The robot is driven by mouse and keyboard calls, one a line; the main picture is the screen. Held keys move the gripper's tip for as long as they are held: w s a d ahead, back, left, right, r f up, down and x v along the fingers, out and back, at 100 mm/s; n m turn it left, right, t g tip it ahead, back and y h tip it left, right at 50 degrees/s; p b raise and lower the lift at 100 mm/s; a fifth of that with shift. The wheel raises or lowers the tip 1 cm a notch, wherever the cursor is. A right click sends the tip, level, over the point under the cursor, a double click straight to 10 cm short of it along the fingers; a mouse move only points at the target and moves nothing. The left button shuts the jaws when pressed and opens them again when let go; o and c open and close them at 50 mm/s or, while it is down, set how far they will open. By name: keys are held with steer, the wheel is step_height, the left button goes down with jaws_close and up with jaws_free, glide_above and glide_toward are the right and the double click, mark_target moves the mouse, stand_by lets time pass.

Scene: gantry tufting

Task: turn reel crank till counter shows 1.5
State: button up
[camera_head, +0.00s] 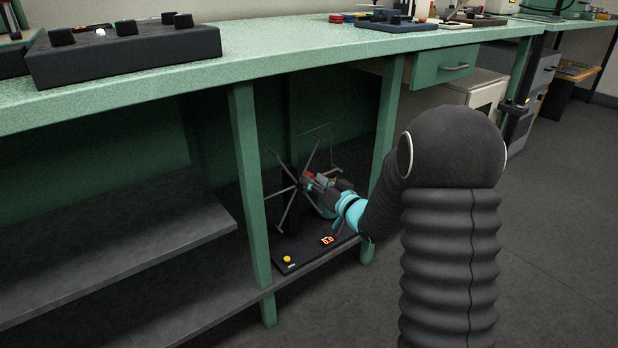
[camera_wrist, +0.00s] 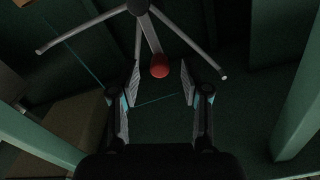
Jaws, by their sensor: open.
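The reel (camera_head: 296,186) stands on a dark base under the green bench, with grey arms spreading from a hub. It also shows in the wrist view (camera_wrist: 139,8). A red crank knob (camera_wrist: 159,71) sits between the open fingers of my gripper (camera_wrist: 160,84), near the fingertips; I see gaps on both sides of it. In the head view my gripper (camera_head: 318,184) reaches in beside the reel and partly covers it. A small lit orange counter (camera_head: 328,240) is on the base; its digits are too small to read surely. A yellow button (camera_head: 287,259) is at the base's front.
The green bench top (camera_head: 290,55) runs above the reel. Green legs (camera_head: 249,180) stand to the left of it and to the right (camera_head: 388,120). A grey lower shelf (camera_head: 110,250) is at left. The floor at right is clear.

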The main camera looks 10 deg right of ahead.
steer(key=shift+x, duration=1.4)
jaws_close()
